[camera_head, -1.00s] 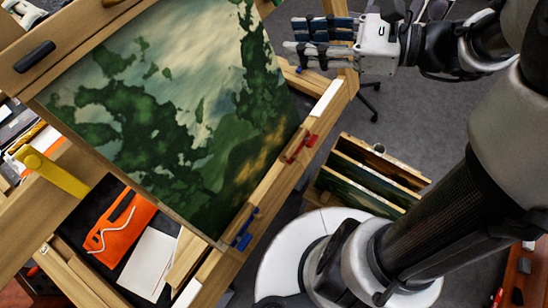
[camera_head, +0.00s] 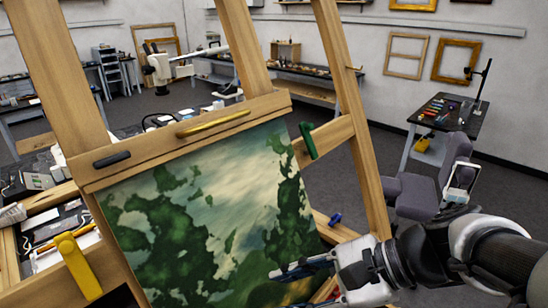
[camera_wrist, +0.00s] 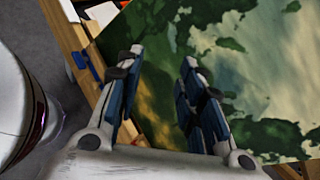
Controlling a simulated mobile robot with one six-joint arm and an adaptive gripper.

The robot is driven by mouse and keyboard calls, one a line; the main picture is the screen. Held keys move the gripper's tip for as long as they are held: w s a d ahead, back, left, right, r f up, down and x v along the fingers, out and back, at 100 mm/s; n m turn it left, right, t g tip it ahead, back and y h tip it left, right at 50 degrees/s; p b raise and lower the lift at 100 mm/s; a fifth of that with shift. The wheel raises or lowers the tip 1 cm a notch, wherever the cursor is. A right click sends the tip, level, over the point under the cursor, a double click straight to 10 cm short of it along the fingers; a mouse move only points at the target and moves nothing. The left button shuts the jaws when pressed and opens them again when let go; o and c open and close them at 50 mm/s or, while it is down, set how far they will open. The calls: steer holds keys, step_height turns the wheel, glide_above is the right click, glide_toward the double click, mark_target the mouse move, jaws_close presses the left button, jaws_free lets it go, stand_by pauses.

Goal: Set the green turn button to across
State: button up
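The green turn button (camera_head: 307,140) sits at the upper right edge of the painting (camera_head: 228,205), by a wooden crossbar of the easel (camera_head: 325,137). Its long side runs steeply, roughly along the painting's edge. My gripper (camera_head: 285,268) is at the lower right in the head view, its fingers pointing left in front of the painting's lower part. It is well below the green button and apart from it. In the wrist view the fingers (camera_wrist: 162,57) stand apart with painting between them and nothing held. The green button does not show there.
A black button (camera_head: 112,159) and a yellow one (camera_head: 213,123) sit on the easel's top bar. A grey chair (camera_head: 415,190) stands behind the easel.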

steer(key=shift+s+a+f+n+h, duration=0.15)
steer(key=shift+s+f+n+h, duration=0.15)
steer(key=shift+s, duration=0.3)
steer(key=shift+s+a+f+n+h, duration=0.1)
steer(key=shift+s+f+n, duration=0.1)
steer(key=shift+s+f, duration=0.3)
steer(key=shift+r, duration=0.1)
